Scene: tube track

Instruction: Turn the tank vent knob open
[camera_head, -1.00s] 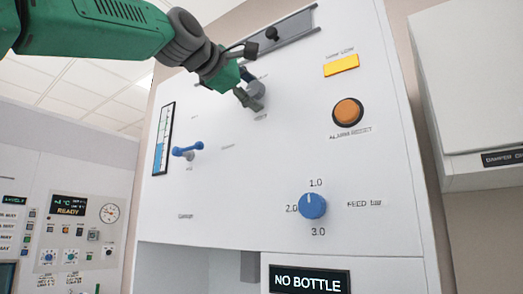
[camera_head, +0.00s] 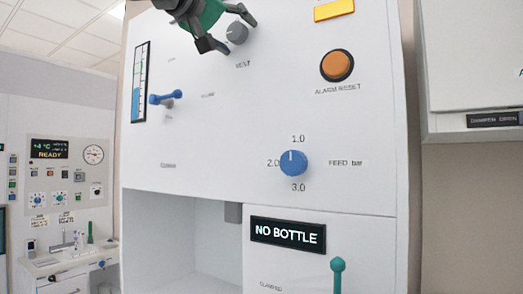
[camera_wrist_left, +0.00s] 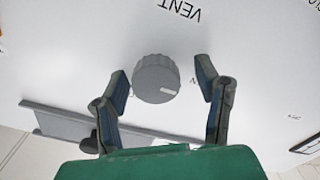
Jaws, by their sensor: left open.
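The grey ribbed vent knob (camera_head: 237,33) sits on the white panel above the VENT label. In the left wrist view the knob (camera_wrist_left: 154,76) shows between the fingers, with a pale mark on its rim pointing towards the lower right of that picture. My left gripper (camera_head: 229,30) is at the knob, and in the left wrist view it (camera_wrist_left: 162,84) is open, one finger on each side with gaps to the knob. Its green arm is mostly cut off by the top of the head view. My right gripper is not in view.
A blue lever (camera_head: 175,98) stands out beside the level gauge (camera_head: 140,84). An orange alarm reset button (camera_head: 337,66), a blue feed knob (camera_head: 293,162) and a NO BOTTLE display (camera_head: 288,234) share the panel. A grey rail (camera_wrist_left: 65,125) runs near the knob.

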